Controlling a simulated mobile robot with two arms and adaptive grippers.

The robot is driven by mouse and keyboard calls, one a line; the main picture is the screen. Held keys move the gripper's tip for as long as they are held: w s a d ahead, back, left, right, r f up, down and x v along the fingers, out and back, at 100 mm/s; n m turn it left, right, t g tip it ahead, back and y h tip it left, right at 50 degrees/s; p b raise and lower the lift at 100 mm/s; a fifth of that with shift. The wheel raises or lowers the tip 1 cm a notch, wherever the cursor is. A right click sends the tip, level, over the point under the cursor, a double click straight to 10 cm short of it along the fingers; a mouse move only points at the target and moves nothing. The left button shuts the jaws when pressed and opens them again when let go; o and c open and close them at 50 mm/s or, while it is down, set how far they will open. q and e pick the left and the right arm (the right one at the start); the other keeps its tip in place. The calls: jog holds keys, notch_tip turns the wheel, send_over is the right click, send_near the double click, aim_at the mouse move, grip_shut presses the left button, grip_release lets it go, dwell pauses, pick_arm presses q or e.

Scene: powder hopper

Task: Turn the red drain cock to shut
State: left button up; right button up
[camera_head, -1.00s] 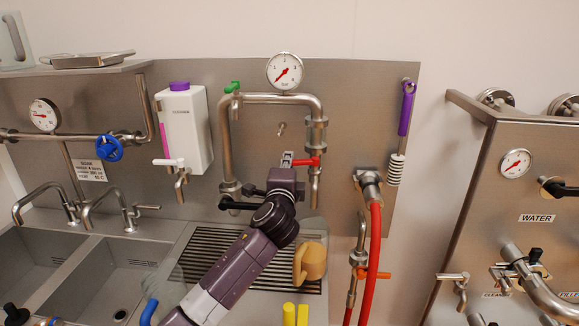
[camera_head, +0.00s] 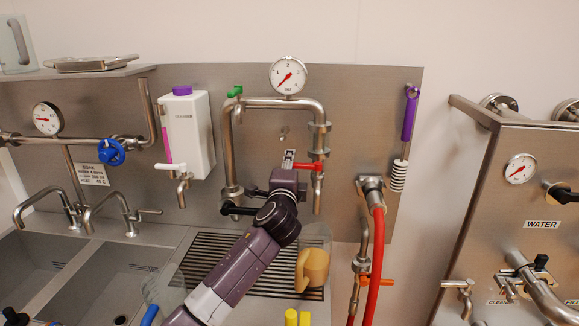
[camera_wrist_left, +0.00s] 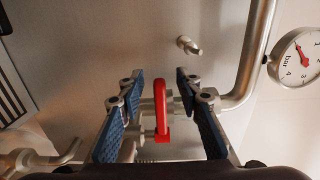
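The red drain cock (camera_head: 308,166) sits on the right down-leg of the bent steel pipe on the back panel. In the head view its red handle lies level, pointing left from the pipe. My left gripper (camera_head: 289,158) is just left of it, partly hidden by its own wrist. In the left wrist view the gripper (camera_wrist_left: 160,82) is open, with one blue-padded finger on each side of the red handle (camera_wrist_left: 161,108). Gaps show between the handle and both fingers. My right gripper is not in view.
A pressure gauge (camera_head: 288,75) and a green-handled valve (camera_head: 235,91) are on or above the same pipe. A black lever (camera_head: 238,209) is low on its left leg. A red hose (camera_head: 377,265) hangs at right.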

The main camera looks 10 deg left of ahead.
pick_arm(q)
jog(key=shift+s+d+r+p, duration=0.1)
jog(key=shift+s+p, duration=0.2)
jog(key=shift+s, duration=0.05)
jog(key=s+p, duration=0.3)
jog(key=s, duration=0.5)
jog(key=shift+s, duration=0.1)
